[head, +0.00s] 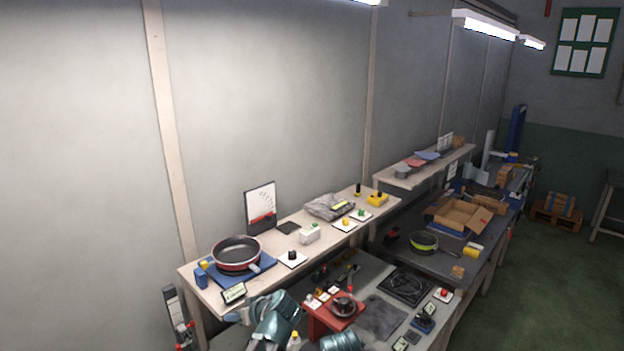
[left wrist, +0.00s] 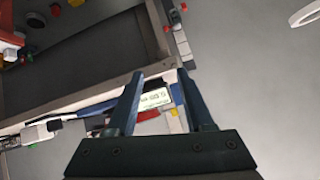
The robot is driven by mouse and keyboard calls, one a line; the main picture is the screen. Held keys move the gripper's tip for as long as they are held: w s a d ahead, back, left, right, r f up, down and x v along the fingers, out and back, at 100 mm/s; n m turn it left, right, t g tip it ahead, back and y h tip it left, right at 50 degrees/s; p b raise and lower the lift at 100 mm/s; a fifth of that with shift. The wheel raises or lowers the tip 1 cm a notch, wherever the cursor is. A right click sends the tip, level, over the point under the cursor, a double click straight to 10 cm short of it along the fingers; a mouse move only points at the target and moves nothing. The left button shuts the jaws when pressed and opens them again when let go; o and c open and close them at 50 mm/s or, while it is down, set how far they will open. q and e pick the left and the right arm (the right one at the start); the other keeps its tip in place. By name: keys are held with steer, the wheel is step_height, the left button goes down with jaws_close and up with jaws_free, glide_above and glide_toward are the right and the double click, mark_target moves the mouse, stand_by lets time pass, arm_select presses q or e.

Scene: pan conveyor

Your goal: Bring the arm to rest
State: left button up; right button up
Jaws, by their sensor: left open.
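My left arm (head: 272,322) shows as teal links at the bottom of the head view, in front of the near end of the long shelf. My left gripper (left wrist: 161,76) fills the lower middle of the left wrist view. Its two dark fingers are apart with nothing held between them. A small display with green digits (left wrist: 155,97) shows in the gap, beyond the fingers. In the head view I cannot make out the left fingertips. Another teal link of mine (head: 341,341) shows at the bottom edge; no right gripper is visible.
A dark pan with a red side (head: 237,254) sits on a blue base on the shelf (head: 205,293). Below, a grey workbench (head: 372,270) carries a red stand (head: 318,322) and a black hob (head: 405,286). Open floor (head: 545,285) lies at right.

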arm_select(q)
steer(key=s+d+f+m+g+h+b, duration=0.3)
steer(key=s+d+f+m+b, duration=0.2)
steer(key=s+f, duration=0.5)
steer(key=s+d+f+m+g+h+b, duration=0.3)
steer(key=s+d+f+m+b, duration=0.2)
steer(key=f, duration=0.9)
steer(key=s+d+b, duration=0.3)
steer(key=s+d, duration=0.2)
steer(key=s, duration=0.1)
steer(key=shift+d+f+m+g+h, duration=0.15)
steer(key=shift+d+m+g+h, duration=0.1)
steer(key=shift+m+g+h, duration=0.15)
arm_select(e)
step_height(320, 180, down, 16)
stand_by(0.4)
